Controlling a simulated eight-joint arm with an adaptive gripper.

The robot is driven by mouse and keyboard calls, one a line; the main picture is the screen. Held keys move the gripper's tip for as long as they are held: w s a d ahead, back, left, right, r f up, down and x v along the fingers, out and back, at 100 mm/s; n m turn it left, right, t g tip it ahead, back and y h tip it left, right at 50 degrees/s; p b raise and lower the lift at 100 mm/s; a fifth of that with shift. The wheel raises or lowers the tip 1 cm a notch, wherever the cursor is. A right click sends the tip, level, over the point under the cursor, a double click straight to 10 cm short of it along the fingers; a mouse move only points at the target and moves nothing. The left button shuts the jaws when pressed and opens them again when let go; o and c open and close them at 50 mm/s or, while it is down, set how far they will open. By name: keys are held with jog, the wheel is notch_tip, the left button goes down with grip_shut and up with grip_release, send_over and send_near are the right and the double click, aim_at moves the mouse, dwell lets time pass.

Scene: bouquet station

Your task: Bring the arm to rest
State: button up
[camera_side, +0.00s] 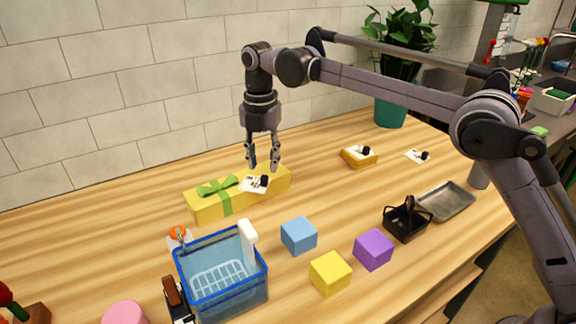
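My gripper (263,163) hangs from the arm and points down above the yellow gift box (210,208), near the back wall. Its two fingers are apart, and I see nothing between them. The gift box has a green ribbon and bow. A white card with a small black object (256,183) shows just below the fingertips, at the box's top. I cannot tell whether the fingertips touch it. The arm reaches in from the right, high over the table.
Blue, yellow and purple cubes (374,249) stand mid-table. A blue basket (261,283) is front left. A black basket (407,222) and a metal tray (461,199) are on the right. A small yellow box (346,160) and a potted plant (390,112) are behind.

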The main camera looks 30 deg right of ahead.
jog(key=s+d+r, duration=0.2)
jog(key=d+r, duration=0.1)
jog(key=d, duration=0.7)
jog(key=s+d+r+m, duration=0.1)
jog(key=s+d+r, duration=0.1)
jog(key=d, duration=0.7)
jog(key=shift+d+r+m, duration=0.3)
jog(key=shift+d+r, duration=0.1)
jog(key=shift+r, duration=0.5)
jog(key=shift+o, duration=0.6)
jog(key=n+t+h, duration=0.2)
jog(key=t+h, duration=0.1)
send_near(264, 176)
jog(key=x, duration=0.8)
jog(key=shift+f, duration=0.4)
